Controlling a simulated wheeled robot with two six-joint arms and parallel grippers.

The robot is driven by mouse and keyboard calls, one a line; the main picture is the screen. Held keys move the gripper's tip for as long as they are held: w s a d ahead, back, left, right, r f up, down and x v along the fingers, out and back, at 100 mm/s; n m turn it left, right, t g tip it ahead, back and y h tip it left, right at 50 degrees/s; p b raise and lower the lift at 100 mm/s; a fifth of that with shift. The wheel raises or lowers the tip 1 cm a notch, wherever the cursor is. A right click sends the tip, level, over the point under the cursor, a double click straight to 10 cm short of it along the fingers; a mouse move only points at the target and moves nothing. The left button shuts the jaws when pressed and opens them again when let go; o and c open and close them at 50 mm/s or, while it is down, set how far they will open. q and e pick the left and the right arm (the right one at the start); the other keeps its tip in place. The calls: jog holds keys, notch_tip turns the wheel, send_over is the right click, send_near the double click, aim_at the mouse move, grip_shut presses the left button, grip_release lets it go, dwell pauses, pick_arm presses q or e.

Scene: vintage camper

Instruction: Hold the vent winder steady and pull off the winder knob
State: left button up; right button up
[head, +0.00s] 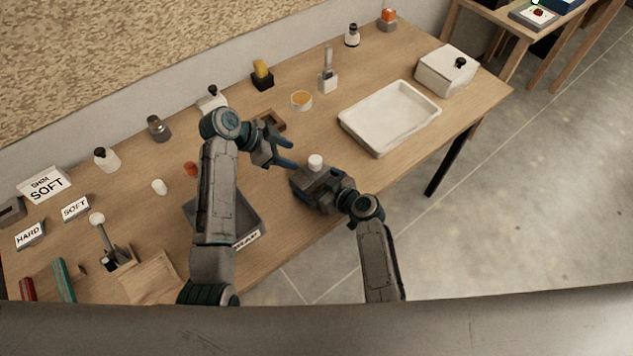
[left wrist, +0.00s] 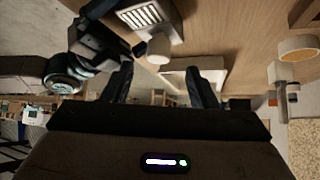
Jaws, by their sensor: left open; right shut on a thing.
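The vent winder (head: 302,178) is a small grey block near the table's front edge, partly hidden by my right gripper. A white round winder knob (head: 315,161) stands on top of it. My right gripper (head: 322,184) is shut on the winder's body. My left gripper (head: 290,153) is open and empty, just left of the knob and apart from it. In the left wrist view the winder (left wrist: 152,17) shows a slotted face, and the white knob (left wrist: 159,47) lies beyond the gap between my open fingers (left wrist: 161,86).
A white tray (head: 376,145) lies to the right, with a white box (head: 446,72) behind it. A dark bin (head: 250,217) sits under my left arm. Bare tabletop lies between tin and tray.

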aim_at(318, 159)
pick_arm(q)
jog(key=shift+x, duration=3.95)
jog(key=c, duration=1.1)
jog(key=shift+r, duration=0.2)
jog(key=shift+r, duration=1.3)
jog(key=shift+r, duration=0.15)
jog(key=shift+r, duration=1.25)
jog(key=shift+d+r, duration=0.15)
jog(key=shift+r, duration=0.6)
